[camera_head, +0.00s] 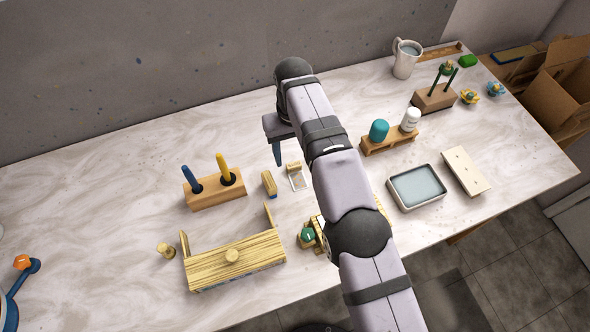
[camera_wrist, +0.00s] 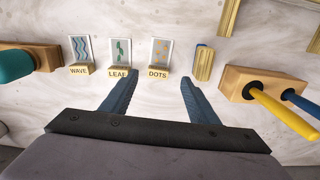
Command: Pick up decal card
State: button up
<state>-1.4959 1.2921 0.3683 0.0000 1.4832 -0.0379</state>
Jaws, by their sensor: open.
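Three decal cards lean in small wooden stands in the wrist view: the wave card (camera_wrist: 80,49), the leaf card (camera_wrist: 121,50) and the dots card (camera_wrist: 160,52), each with a name label. The head view shows one card (camera_head: 298,181), seemingly the dots card; my arm hides the others. My gripper (camera_wrist: 156,82) is open and empty, its fingers spread below the leaf and dots cards in the wrist view. In the head view my gripper (camera_head: 277,153) is partly hidden by its own wrist, just beyond the visible card.
A small wood-and-blue block (camera_head: 269,184) stands beside the dots card. A wooden holder (camera_head: 215,190) with blue and yellow handles is left of it. A wooden rack (camera_head: 390,142) with bottles and a water tray (camera_head: 416,187) stand right. A slatted wooden box (camera_head: 235,262) is in front.

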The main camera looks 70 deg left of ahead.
aim_at(295, 167)
jog(key=shift+w+f+p, duration=0.15)
jog(key=shift+f+p, duration=0.75)
jog(key=shift+f, duration=1.8)
jog(key=c, duration=1.1)
